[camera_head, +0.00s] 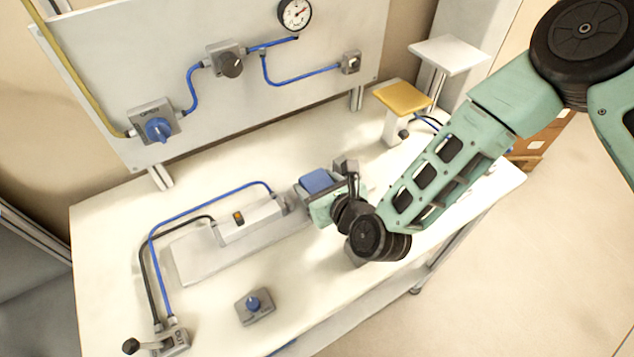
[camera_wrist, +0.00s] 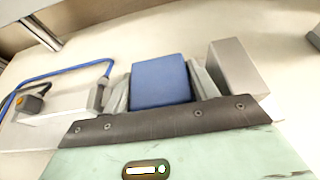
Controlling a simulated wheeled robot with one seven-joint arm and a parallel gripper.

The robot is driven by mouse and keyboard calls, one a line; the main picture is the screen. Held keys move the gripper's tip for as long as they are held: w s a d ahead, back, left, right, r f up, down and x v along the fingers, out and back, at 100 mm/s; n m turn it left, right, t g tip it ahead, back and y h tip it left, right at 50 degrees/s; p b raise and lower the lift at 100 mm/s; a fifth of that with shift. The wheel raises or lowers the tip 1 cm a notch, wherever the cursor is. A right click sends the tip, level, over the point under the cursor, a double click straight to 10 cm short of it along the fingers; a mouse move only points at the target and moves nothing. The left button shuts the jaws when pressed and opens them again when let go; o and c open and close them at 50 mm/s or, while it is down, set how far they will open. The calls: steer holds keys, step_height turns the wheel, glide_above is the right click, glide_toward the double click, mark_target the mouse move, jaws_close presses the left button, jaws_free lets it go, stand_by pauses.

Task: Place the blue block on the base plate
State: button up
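The blue block (camera_head: 318,181) sits between the fingers of my gripper (camera_head: 316,190) near the middle of the bench. In the wrist view the blue block (camera_wrist: 160,81) has a finger against its left side and another against its right side, so my gripper (camera_wrist: 162,92) looks shut on it. Its underside is hidden, and I cannot tell whether it touches the bench. A pale flat plate (camera_head: 190,269), which looks like the base plate, lies on the bench to the left of my gripper.
A pale box with an orange switch (camera_head: 238,218) stands on the plate, with blue and black tubes. A grey block (camera_wrist: 237,68) stands close right of my gripper. A blue-knobbed unit (camera_head: 255,306) and a lever unit (camera_head: 170,340) are in front. A yellow-topped stand (camera_head: 402,96) is behind.

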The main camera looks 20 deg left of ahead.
steer(key=shift+o, duration=1.2)
